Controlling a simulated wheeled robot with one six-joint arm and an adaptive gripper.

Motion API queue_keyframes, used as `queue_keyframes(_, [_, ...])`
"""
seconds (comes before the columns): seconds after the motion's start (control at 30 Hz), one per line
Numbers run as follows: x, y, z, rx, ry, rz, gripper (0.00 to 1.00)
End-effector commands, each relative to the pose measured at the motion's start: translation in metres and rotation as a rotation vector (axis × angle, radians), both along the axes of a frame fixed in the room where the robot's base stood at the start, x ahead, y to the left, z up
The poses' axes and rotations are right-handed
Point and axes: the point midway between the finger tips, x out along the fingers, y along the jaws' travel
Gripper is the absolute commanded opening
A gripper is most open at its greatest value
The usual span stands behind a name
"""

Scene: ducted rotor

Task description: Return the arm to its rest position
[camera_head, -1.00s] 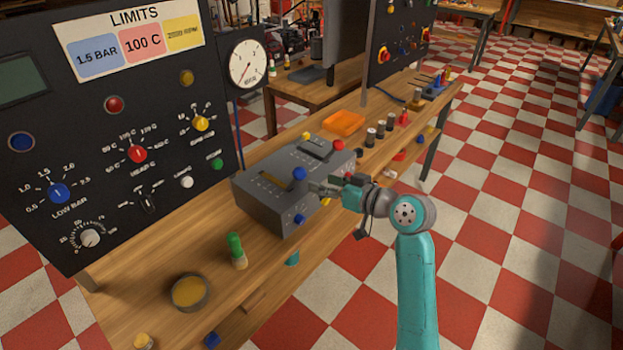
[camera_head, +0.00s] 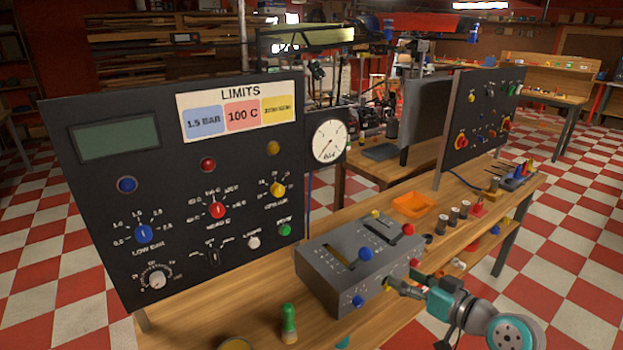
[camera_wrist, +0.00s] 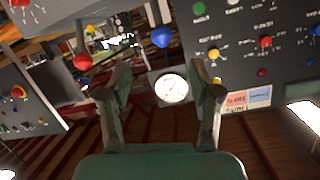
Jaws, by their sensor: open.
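My gripper (camera_head: 398,287) is at the lower right in the head view, beside the right-hand face of the grey control box (camera_head: 330,285). In the wrist view my gripper (camera_wrist: 165,95) shows two fingers spread apart with nothing between them. The gauge seen through that gap is in the background. The box has blue, red and yellow knobs and slotted scales on its top. In the head view I cannot tell whether the fingertips touch the box. My arm runs off the bottom right of the head view.
A black panel (camera_head: 90,230) with knobs and a LIMITS label stands at the left, with a round gauge (camera_head: 329,141) beside it. A green-topped peg (camera_head: 289,322) and an orange tray (camera_head: 412,205) are on the wooden bench (camera_head: 225,316). Checkered floor lies free at the right.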

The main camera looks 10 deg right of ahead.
Motion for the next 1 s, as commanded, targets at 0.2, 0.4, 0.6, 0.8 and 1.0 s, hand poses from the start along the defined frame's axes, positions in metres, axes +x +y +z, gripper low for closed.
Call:
queue_keyframes(0.2, [-0.019,0.016,-0.045,0.038,0.031,-0.071,0.63])
queue_keyframes(0.4, [-0.055,0.035,-0.101,0.066,0.065,-0.180,0.63])
queue_keyframes(0.6, [-0.103,0.051,-0.146,0.065,0.090,-0.276,0.63])
queue_keyframes(0.8, [-0.159,0.064,-0.178,0.038,0.103,-0.354,0.63])
queue_keyframes(1.0, [-0.220,0.075,-0.196,-0.009,0.104,-0.408,0.63])
